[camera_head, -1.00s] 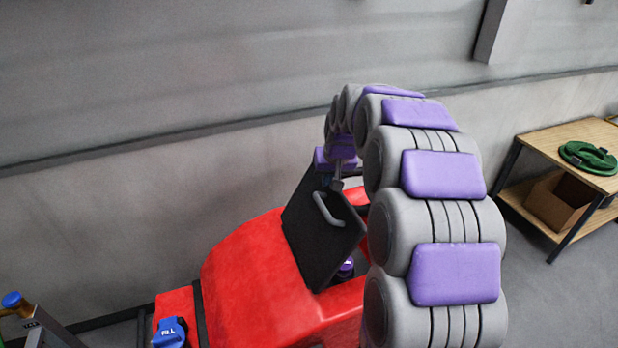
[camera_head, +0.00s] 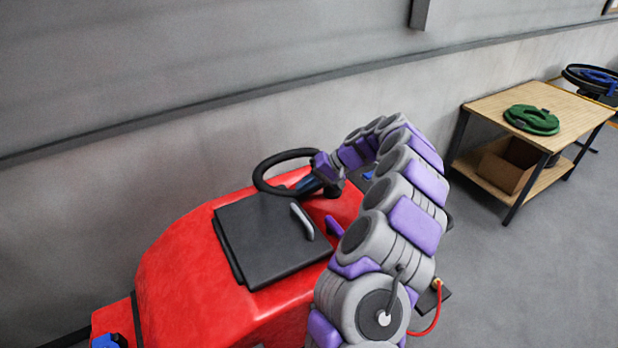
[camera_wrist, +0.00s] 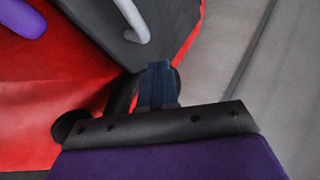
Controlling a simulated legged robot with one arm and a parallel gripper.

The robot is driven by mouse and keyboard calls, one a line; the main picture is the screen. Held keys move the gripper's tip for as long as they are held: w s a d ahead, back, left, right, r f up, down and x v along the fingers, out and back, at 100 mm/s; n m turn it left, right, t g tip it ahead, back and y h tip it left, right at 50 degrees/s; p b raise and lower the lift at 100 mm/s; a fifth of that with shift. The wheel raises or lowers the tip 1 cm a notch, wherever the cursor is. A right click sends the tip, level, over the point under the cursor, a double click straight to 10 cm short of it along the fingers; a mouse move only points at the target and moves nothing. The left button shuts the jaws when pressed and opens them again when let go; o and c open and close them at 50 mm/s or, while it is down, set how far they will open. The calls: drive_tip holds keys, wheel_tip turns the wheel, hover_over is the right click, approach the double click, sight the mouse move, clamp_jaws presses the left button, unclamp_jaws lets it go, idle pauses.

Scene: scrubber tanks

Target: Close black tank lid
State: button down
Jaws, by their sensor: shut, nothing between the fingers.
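The black tank lid (camera_head: 262,240) lies flat on top of the red scrubber body (camera_head: 175,275) in the head view, with its grey handle (camera_head: 302,222) facing up. In the wrist view the lid (camera_wrist: 165,35) is at the top, with its handle (camera_wrist: 133,20) beside the picture's middle. My gripper (camera_wrist: 158,82) is shut and empty, its dark blue fingers near the lid's edge in the wrist view. In the head view my gripper (camera_head: 307,182) is beyond the lid, by the steering wheel; its fingertips are small there and contact cannot be told.
The black steering wheel (camera_head: 268,182) stands behind the lid, close to my gripper. A blue cap (camera_head: 106,341) is at the bottom left. A wooden table (camera_head: 565,103) with a green coiled hose (camera_head: 531,119) stands to the right. Grey floor (camera_head: 510,270) lies clear at right.

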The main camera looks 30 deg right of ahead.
sight(302, 207)
drive_tip(key=shift+y, duration=0.3)
drive_tip(key=f, duration=0.1)
drive_tip(key=f+b, duration=0.1)
drive_tip(key=f, duration=0.1)
drive_tip(key=f+b, duration=0.1)
drive_tip(key=f, duration=0.1)
drive_tip(key=shift+a, duration=0.3)
drive_tip(key=d+f+b, duration=0.1)
drive_tip(key=d+f, duration=0.2)
drive_tip(key=shift+d+b, duration=0.15)
drive_tip(key=shift+b, duration=0.25)
drive_tip(key=shift+a, duration=0.7)
drive_tip(key=shift+d, duration=0.15)
